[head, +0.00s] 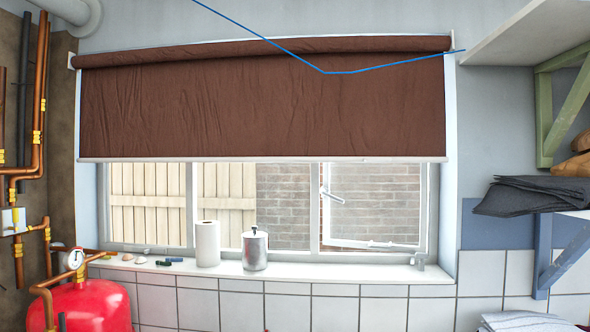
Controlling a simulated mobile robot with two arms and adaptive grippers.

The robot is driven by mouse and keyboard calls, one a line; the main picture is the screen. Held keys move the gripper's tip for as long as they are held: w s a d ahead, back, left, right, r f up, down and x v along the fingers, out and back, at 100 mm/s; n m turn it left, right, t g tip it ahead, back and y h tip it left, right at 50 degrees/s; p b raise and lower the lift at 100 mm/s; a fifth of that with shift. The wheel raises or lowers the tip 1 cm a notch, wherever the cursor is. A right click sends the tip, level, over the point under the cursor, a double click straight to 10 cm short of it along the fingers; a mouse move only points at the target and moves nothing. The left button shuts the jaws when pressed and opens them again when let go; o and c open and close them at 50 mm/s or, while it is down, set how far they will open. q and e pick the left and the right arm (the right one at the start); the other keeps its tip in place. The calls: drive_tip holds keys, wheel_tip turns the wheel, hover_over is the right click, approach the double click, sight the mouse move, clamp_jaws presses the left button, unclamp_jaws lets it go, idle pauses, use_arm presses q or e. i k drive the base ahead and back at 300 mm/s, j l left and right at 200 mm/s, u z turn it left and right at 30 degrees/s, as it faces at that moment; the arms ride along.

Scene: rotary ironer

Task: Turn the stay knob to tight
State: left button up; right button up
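The window (312,205) is in the middle of the head view, below a brown blind. A white handle (333,197) sits on the left side of its right-hand pane. A pale bar, which looks like the window stay (372,244), runs along the bottom of that pane. A small grey metal fitting (418,261) stands at the right end of the sill. The stay knob is too small to make out for certain, and its setting cannot be told. Neither of my grippers is in view.
The sill (330,274) holds a paper roll (207,244), a metal canister (255,250) and small items at the left. A red tank (88,308) with copper pipes stands at left. Dark folded cloth (530,196) lies on a right shelf. A blue line (325,72) crosses the blind (260,110).

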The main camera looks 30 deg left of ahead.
sight(422, 256)
drive_tip(key=u, duration=0.45)
drive_tip(key=i+l+z, duration=0.1)
drive_tip(key=i, duration=0.4)
drive_tip(key=i+l+z, duration=0.1)
drive_tip(key=i, duration=0.4)
drive_tip(key=l, duration=0.1)
